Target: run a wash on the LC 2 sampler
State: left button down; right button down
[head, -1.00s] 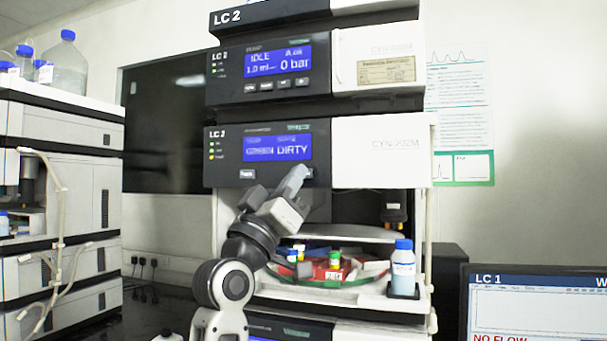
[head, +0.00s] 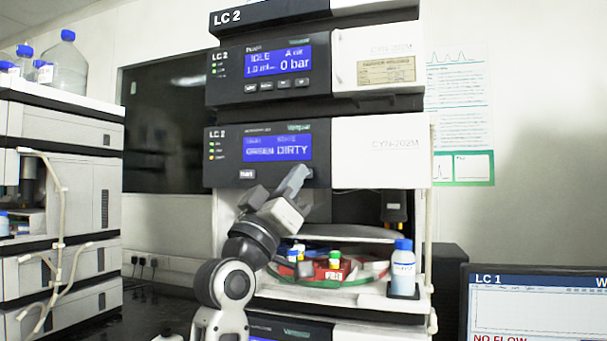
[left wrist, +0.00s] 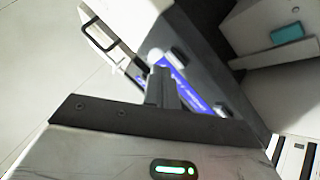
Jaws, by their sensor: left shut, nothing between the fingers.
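The LC 2 sampler (head: 225,155) is the second module of the stack, with a blue display (head: 277,149) that reads GREEN and DIRTY. A button (head: 247,174) shows below the display on the left. My left gripper (head: 302,172) is shut and empty, with its tips at the sampler's front panel below the right end of the display. The tips hide that part of the panel. In the left wrist view the closed fingers (left wrist: 162,85) point at the panel beside the blue display (left wrist: 185,85); I cannot tell whether they touch it. My right gripper is not in view.
Below the panel is an open bay with a red rack (head: 328,270) of vials on a round tray. A blue-capped bottle (head: 403,268) stands at its right front. The pump module (head: 228,78) above reads IDLE, 0 bar. An LC 1 monitor (head: 535,310) stands at lower right.

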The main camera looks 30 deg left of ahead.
pick_arm(q)
jog(key=shift+w+y, duration=0.3)
jog(key=shift+w+a, duration=0.15)
jog(key=shift+w, duration=0.25)
dwell(0.6)
jog(key=shift+s, duration=0.15)
jog(key=shift+s+d, duration=0.2)
jog(key=shift+s, duration=0.45)
jog(key=s, duration=0.2)
jog(key=s+d+p, duration=0.1)
jog(key=s, duration=0.2)
dwell(0.4)
jog(key=shift+w+d, duration=0.1)
dwell(0.6)
